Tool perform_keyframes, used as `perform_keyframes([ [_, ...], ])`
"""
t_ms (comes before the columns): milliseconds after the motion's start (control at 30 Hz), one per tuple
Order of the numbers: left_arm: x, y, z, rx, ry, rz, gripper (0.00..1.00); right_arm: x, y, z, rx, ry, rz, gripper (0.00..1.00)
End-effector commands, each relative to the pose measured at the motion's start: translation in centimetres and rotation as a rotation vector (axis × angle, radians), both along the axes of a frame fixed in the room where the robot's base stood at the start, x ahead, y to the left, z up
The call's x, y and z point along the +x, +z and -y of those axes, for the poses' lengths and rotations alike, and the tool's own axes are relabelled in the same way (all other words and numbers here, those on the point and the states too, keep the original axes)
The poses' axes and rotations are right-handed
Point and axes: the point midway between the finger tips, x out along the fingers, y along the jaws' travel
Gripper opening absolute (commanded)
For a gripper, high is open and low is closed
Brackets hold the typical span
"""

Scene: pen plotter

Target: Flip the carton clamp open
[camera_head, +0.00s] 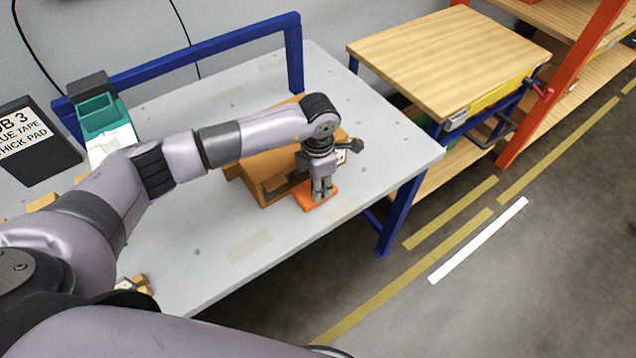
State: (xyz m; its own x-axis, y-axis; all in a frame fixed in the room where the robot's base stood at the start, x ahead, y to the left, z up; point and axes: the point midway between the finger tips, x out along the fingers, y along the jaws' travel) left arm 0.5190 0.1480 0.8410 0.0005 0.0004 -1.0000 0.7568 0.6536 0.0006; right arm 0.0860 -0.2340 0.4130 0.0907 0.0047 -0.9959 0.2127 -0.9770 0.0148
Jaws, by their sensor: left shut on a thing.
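My left gripper (322,196) points down at the near right corner of the cardboard carton (262,185) on the grey table. It is shut on a part of the orange carton clamp (311,204). The clamp's flat orange base shows around the fingertips, beside the carton's near right side. The fingers hide the gripped part, so I cannot tell how far the clamp is open. My left wrist and forearm cover much of the carton's top. My right gripper is not in view.
A sign (30,140) and a teal box (97,115) stand at the table's left. A blue rail (200,50) runs along the back. A wood-topped cart (450,60) stands beyond the right edge. The table front is mostly clear.

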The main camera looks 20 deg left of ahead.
Motion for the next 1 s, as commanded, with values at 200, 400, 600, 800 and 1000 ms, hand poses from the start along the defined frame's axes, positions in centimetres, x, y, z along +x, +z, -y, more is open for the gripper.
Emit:
perform_keyframes([
  [200, -2.2, 0.0, 2.8, -0.004, -0.008, -0.005, 0.00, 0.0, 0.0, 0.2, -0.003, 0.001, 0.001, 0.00],
  [400, -2.9, 0.0, 3.7, -0.004, -0.005, -0.007, 0.00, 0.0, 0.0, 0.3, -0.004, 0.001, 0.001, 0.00],
  [600, -3.0, -0.1, 3.8, -0.007, -0.007, -0.008, 0.27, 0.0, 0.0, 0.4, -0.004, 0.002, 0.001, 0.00],
  [800, -2.9, -0.1, 3.7, -0.005, -0.006, -0.006, 0.40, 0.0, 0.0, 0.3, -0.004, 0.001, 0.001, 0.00],
  [1000, -2.8, 0.0, 3.6, -0.003, -0.003, -0.003, 0.46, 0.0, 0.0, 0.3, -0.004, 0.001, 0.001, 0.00],
])
